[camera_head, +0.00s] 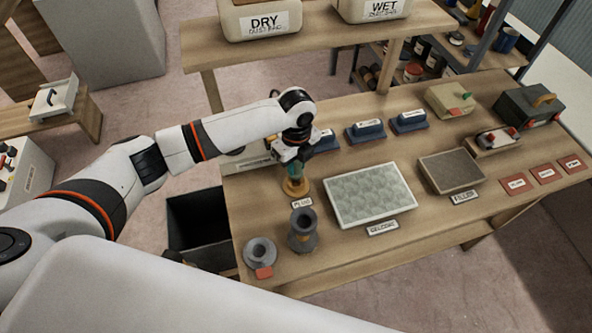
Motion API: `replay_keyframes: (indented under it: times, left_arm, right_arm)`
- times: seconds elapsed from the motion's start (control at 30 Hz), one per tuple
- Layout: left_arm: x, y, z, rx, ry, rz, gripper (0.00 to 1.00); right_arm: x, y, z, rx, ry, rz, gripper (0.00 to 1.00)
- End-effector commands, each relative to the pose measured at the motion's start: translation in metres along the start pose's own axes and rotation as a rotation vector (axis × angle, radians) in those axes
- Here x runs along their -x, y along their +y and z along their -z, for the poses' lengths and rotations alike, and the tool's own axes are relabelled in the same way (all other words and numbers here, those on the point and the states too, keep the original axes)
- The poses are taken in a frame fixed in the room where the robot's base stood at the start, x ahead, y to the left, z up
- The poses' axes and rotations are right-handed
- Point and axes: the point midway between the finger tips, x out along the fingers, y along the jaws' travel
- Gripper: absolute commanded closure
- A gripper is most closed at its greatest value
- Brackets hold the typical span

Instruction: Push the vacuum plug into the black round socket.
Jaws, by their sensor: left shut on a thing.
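A small label in front seems to read "PLUG". A dark grey round socket (302,241) with a hole in its top stands nearer the front edge, apart from the gripper. My right gripper is not in view.
A lighter grey round fitting (260,251) with a red tag sits left of the dark socket. A pale textured panel (370,194) lies to the right. Blue blocks (366,131) line the back. A black bin (198,223) stands left of the bench (345,255).

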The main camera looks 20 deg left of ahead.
Motion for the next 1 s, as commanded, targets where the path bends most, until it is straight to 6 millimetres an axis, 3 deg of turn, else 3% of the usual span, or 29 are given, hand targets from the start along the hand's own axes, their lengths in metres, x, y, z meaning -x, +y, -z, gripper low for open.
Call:
replay_keyframes:
  times: [0.2, 0.4, 1.0]
  left_arm:
    - [0.043, 0.001, 0.001, -0.002, 0.002, -0.005, 1.0]
    - [0.067, 0.0, 0.0, 0.0, 0.0, -0.002, 1.0]
    - [0.068, 0.0, 0.0, 0.0, -0.001, -0.001, 1.0]
  right_arm:
    - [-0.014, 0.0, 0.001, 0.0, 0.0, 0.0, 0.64]
    - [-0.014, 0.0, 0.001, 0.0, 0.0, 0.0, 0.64]
    - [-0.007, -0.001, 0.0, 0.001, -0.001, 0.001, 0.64]
